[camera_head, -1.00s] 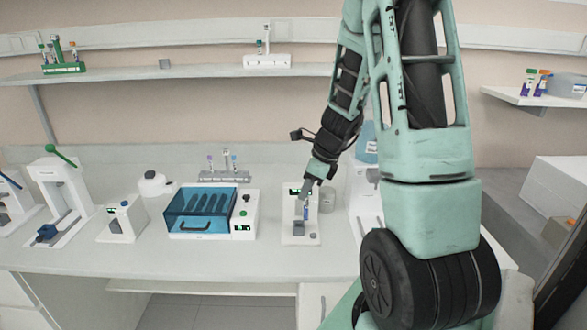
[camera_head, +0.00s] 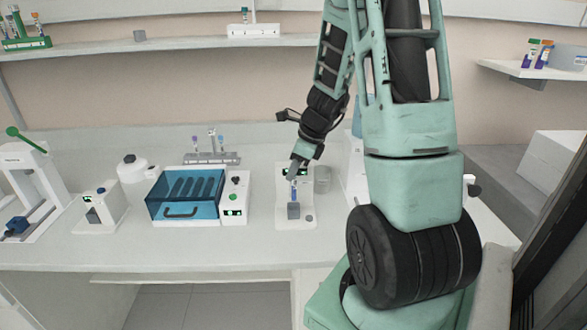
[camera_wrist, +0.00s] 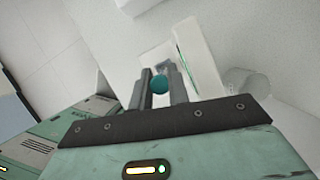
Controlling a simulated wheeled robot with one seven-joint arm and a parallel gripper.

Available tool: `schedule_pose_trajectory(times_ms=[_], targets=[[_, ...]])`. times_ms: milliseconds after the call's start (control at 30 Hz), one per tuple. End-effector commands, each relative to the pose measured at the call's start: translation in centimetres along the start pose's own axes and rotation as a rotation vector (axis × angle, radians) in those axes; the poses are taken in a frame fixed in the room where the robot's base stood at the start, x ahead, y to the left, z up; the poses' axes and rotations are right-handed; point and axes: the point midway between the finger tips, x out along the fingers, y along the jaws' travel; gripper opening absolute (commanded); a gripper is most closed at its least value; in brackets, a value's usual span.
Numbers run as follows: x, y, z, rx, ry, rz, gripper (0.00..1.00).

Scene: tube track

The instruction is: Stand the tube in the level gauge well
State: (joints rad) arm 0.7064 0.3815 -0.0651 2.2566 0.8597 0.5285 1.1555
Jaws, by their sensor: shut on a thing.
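My gripper (camera_head: 296,171) points down over the level gauge (camera_head: 309,210), a white stand with a small dark display on the bench. It is shut on the tube (camera_head: 293,192), which shows as a thin blue upright length below the fingers. In the wrist view the tube's round teal cap (camera_wrist: 159,85) sits between the two fingers of my gripper (camera_wrist: 159,84). The grey well block (camera_head: 293,211) of the gauge is directly under the tube. I cannot tell whether the tube's lower end is inside the well or just above it.
A blue-lidded box (camera_head: 186,195) with a white control panel stands left of the gauge. A clear beaker (camera_head: 323,179) stands close at its right. A grey tube rack (camera_head: 211,158) is behind. The bench front is clear.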

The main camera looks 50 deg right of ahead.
Motion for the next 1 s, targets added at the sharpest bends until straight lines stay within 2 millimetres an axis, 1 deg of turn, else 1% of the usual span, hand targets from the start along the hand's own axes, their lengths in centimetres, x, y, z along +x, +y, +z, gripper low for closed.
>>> schedule_pose_trajectory(times_ms=[33, 133, 1000], targets=[[0.6, 0.0, -0.26, 0.0, 0.0, 0.0, 0.04], [0.83, 0.0, -0.35, 0.0, 0.0, 0.0, 0.04], [1.15, 0.01, -0.42, 0.001, 0.0, 0.0, 0.04]])
